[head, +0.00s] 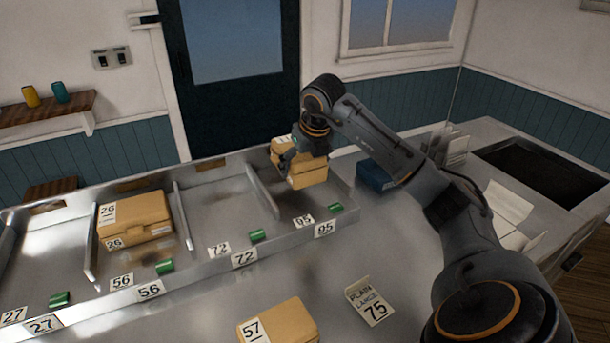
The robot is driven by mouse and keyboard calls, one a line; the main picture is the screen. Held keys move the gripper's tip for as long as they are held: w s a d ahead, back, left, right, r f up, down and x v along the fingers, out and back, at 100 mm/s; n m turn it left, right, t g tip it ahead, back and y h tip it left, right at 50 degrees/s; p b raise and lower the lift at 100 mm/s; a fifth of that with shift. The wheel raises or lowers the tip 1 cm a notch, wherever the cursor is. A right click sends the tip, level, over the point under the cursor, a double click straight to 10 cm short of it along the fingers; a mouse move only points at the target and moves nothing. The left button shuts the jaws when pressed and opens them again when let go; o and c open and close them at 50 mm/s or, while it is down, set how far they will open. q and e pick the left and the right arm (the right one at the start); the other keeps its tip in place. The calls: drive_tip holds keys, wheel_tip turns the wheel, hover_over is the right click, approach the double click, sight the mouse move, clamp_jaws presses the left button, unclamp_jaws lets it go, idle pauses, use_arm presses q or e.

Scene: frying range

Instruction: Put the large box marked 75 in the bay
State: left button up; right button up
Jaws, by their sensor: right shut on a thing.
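My right gripper (289,156) is shut on a tan box (310,176) at the far right end of the bay tray (345,205). The box is over or in the bay marked 95 (324,229); I cannot tell whether it touches the floor. It has white labels, but their numbers are not readable, and the gripper hides part of it. A folded card (368,302) on the counter reads "PLAIN LARGE 75". My left gripper is not in view.
A tan box marked 26 (140,213) sits in the bay marked 56. A box marked 57 (283,322) is on the front counter. The bay marked 72 (222,205) is empty. Green pieces (257,235) lie along the tray front. A blue box (374,176) stands right of the tray.

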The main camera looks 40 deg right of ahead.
sight(306, 190)
drive_tip(key=shift+w+d+f, duration=0.3)
drive_tip(key=shift+d+f, duration=0.2)
drive_tip(key=shift+f, duration=0.1)
drive_tip(key=shift+w+d+f, duration=0.1)
drive_tip(key=shift+d+f, duration=0.1)
drive_tip(key=shift+f, duration=0.1)
wheel_tip(306, 190, down, 3)
drive_tip(key=shift+w+d+p, duration=0.15)
drive_tip(key=shift+p, duration=0.8)
drive_tip(key=shift+f, duration=0.25)
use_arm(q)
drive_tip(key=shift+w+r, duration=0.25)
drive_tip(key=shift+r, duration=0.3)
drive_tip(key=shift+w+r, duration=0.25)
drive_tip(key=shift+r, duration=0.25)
use_arm(e)
drive_tip(key=o, duration=1.2)
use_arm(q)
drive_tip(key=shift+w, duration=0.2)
